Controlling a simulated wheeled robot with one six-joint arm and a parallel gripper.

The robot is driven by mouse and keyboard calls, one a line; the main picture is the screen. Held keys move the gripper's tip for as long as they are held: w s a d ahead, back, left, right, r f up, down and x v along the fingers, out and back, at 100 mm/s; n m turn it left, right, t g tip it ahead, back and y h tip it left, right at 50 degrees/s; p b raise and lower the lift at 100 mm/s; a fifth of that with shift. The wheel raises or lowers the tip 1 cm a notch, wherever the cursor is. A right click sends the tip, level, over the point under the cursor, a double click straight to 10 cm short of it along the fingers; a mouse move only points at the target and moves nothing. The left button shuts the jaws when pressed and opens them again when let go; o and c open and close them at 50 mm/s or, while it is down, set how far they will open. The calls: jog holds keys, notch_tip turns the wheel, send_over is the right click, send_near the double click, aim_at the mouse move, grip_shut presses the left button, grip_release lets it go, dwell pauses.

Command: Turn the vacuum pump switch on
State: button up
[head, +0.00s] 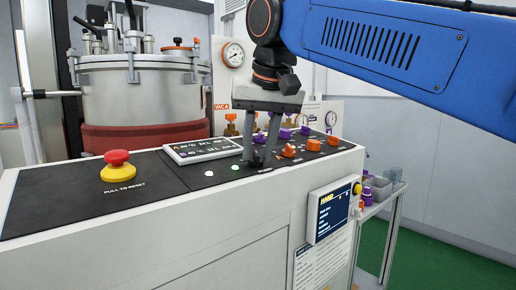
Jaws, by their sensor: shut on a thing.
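My gripper (259,164) points down at the black top panel (75,198) of the white console. Its two dark fingers are shut on a small control at the left end of the orange knob row. The fingers hide nearly all of it, so its colour and setting cannot be told. By its place it appears to be the vacuum pump switch. The label below it is too small to read.
Orange knobs (288,151) and purple knobs (284,133) stand close to the right of my gripper. A flat display (203,150) lies to its left. A red mushroom button (117,160) on a yellow base stands further left. A steel vessel (140,95) stands behind the console.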

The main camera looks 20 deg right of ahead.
jog(key=o, duration=1)
jog(key=shift+o, duration=0.2)
jog(key=v, duration=1.7)
jog(key=shift+r, duration=0.25)
jog(key=shift+s, duration=0.1)
